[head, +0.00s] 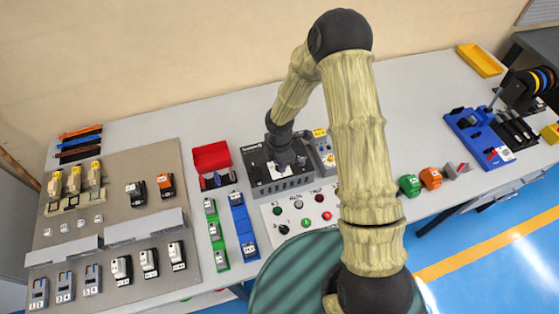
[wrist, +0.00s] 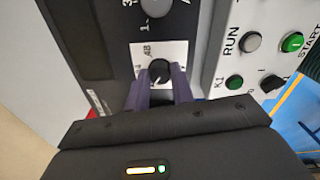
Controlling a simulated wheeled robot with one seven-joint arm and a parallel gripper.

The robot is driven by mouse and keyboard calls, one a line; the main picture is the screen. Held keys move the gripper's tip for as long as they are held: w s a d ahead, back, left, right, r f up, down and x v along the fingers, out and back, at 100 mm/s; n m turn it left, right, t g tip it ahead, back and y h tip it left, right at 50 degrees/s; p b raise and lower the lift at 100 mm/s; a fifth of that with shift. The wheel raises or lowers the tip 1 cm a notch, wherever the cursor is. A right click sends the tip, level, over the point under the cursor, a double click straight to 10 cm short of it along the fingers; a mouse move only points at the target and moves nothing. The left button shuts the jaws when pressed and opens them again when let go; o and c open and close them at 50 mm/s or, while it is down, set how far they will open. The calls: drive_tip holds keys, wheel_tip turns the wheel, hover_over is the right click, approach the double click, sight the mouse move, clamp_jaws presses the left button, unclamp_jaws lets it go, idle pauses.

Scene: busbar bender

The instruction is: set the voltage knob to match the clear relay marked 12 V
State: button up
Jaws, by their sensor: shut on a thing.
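In the wrist view, the voltage knob (wrist: 159,69) is a small black knob on a white plate, with 48 printed at its upper left. Other marks are partly hidden or too small to read. My gripper (wrist: 160,83) has its two dark purple fingers on either side of the knob, shut on it. I cannot tell which mark the knob points to. In the head view, my gripper (head: 284,166) reaches down to the dark-topped tester (head: 258,180) and hides the knob. Several relays stand on the left board; their labels are too small to show which is the clear 12 V one.
Another knob (wrist: 156,5) is just above in the wrist view. A button panel (head: 275,215) with several coloured buttons lies in front of the tester. A red bin (head: 211,157) and blue rail (head: 243,225) stand left.

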drive_tip(key=shift+n, duration=0.5)
drive_tip(key=shift+w+r, duration=0.1)
drive_tip(key=o, duration=1)
wheel_tip(320, 180, up, 17)
drive_tip(key=shift+r+b, duration=0.15)
drive_tip(key=shift+b, duration=0.15)
